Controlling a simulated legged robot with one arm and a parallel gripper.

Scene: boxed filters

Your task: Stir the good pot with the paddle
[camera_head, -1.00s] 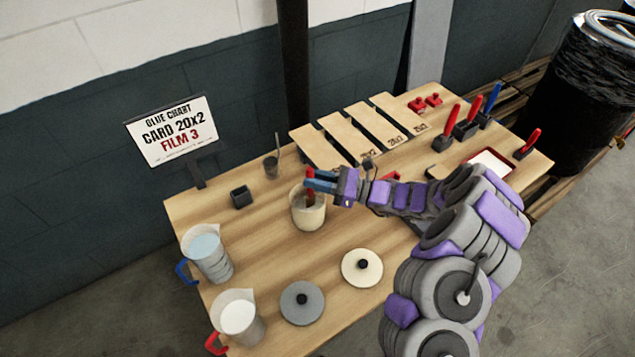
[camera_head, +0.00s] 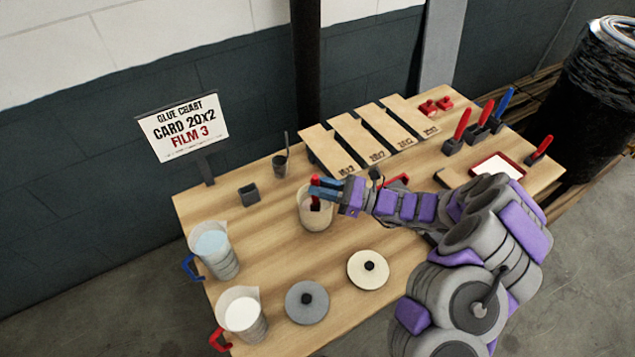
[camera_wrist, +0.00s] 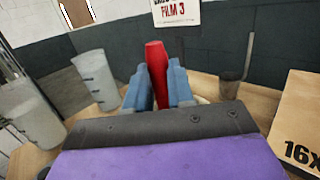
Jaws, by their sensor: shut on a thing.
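My gripper (camera_head: 325,187) is shut on the red handle of the paddle (camera_head: 315,205), over the cream pot (camera_head: 317,218) near the table's middle. The paddle's lower end is inside the pot and hidden. In the wrist view the red paddle handle (camera_wrist: 157,70) stands between my blue fingers (camera_wrist: 158,90). A sliver of the pot shows behind the fingers there. A cream lid (camera_head: 367,282) and a grey lid (camera_head: 307,310) lie flat in front of the pot.
Two measuring jugs, one blue-handled (camera_head: 214,250) and one red-handled (camera_head: 243,315), stand at the left. A small dark cup (camera_head: 249,195) and a grey cup with a stick (camera_head: 281,166) stand behind the pot. Boards (camera_head: 358,138) lie at the back. A sign (camera_head: 183,128) stands at the back left.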

